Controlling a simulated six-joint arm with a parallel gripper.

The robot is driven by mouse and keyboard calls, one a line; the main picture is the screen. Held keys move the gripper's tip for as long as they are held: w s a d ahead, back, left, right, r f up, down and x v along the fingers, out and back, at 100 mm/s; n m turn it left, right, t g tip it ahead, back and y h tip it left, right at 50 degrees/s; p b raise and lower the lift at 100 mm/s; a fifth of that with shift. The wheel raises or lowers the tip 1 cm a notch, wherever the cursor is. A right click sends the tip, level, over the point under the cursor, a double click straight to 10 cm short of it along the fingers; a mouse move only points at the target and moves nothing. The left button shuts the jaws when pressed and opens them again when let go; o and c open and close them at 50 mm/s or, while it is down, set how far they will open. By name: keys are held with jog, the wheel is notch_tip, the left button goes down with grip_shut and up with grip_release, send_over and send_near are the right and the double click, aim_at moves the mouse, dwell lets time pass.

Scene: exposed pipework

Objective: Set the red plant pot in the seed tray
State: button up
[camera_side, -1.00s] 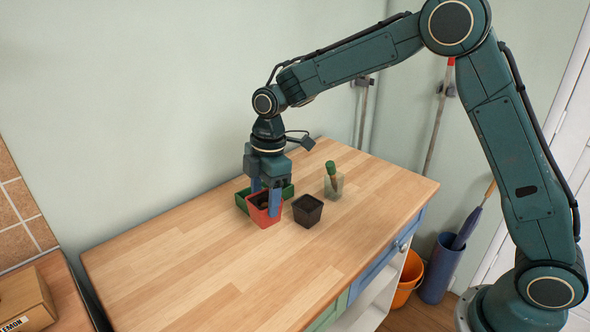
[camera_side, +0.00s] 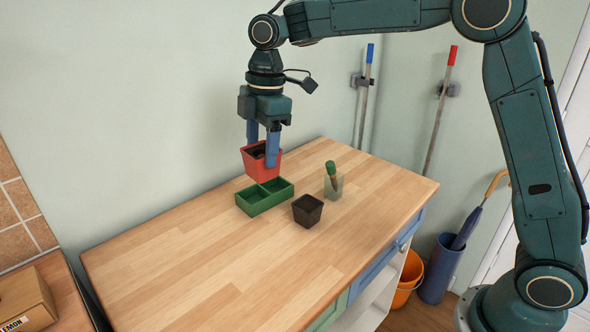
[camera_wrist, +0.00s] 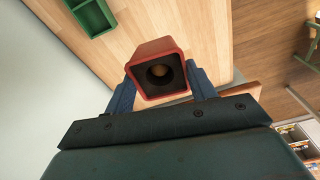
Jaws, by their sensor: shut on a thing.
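The red plant pot (camera_side: 262,163) is held between the blue fingers of my gripper (camera_side: 262,148), upright and raised above the bench. In the side view it hangs just above and behind the green seed tray (camera_side: 264,199), with a gap showing the tray's compartments empty. In the wrist view my gripper (camera_wrist: 162,88) is shut on the red pot (camera_wrist: 158,66), with a finger on each side and dark contents inside. The green tray (camera_wrist: 91,15) shows at the top left of that view, apart from the pot.
A black pot (camera_side: 307,210) stands on the wooden bench (camera_side: 190,265) just right of the tray. A glass holder with a green-handled tool (camera_side: 333,181) stands behind it. The bench's front left is clear. A pale wall rises behind the bench.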

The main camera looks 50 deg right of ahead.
dwell(0.4)
jog(key=shift+w+d+f+m, duration=0.2)
jog(key=shift+w+f+m, duration=0.2)
jog(key=shift+w+m, duration=0.3)
jog(key=w+d+f+m, duration=0.3)
jog(key=w+f+m, duration=0.2)
jog(key=m, duration=0.3)
jog(key=w+d+f+m+t+h, duration=0.1)
jog(key=w+d+f+m, duration=0.3)
jog(key=w+m, duration=0.3)
jog(key=shift+w+f+m+h, duration=0.3)
jog(key=shift+f+m, duration=0.25)
jog(key=shift+m, duration=0.15)
jog(key=shift+f, duration=0.1)
send_over(265, 195)
jog(key=a, duration=0.3)
jog(key=shift+w+a+f, duration=0.1)
jog(key=shift+f, duration=1.85)
jog(key=shift+w+a+f, duration=0.1)
jog(key=shift+f, duration=1.85)
jog(key=shift+f, duration=0.15)
